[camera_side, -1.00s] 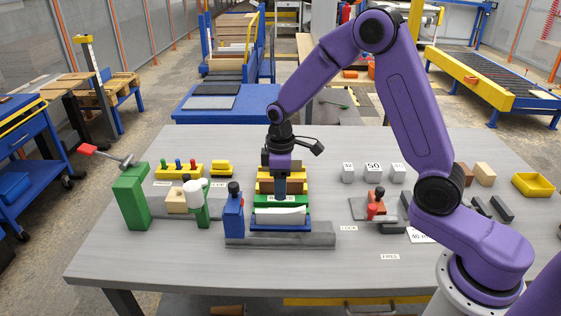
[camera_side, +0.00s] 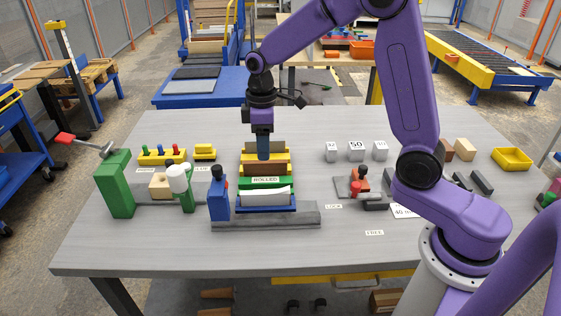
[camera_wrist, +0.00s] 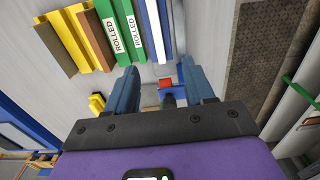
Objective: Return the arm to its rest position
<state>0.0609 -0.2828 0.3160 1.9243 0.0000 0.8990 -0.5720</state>
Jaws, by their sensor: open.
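My purple arm reaches over the table from the right in the side view. My gripper (camera_side: 263,148) points down above the rack of colored boards, over the brown and yellow ones. In the wrist view my gripper (camera_wrist: 165,85) has two blue fingers spread apart with nothing between them. The rack holds a green board labelled ROLLED (camera_side: 265,182), a white piece (camera_side: 265,198) in front of it, and brown and yellow boards behind. The wrist view also shows the green boards with ROLLED labels (camera_wrist: 110,35), apart from the fingers.
A green block (camera_side: 115,185) with a red-handled lever and a blue post (camera_side: 218,195) stand left of the rack. Numbered cubes (camera_side: 356,151), a red-topped fixture (camera_side: 360,180) and a yellow bin (camera_side: 512,159) are on the right. The table front (camera_side: 150,250) is clear.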

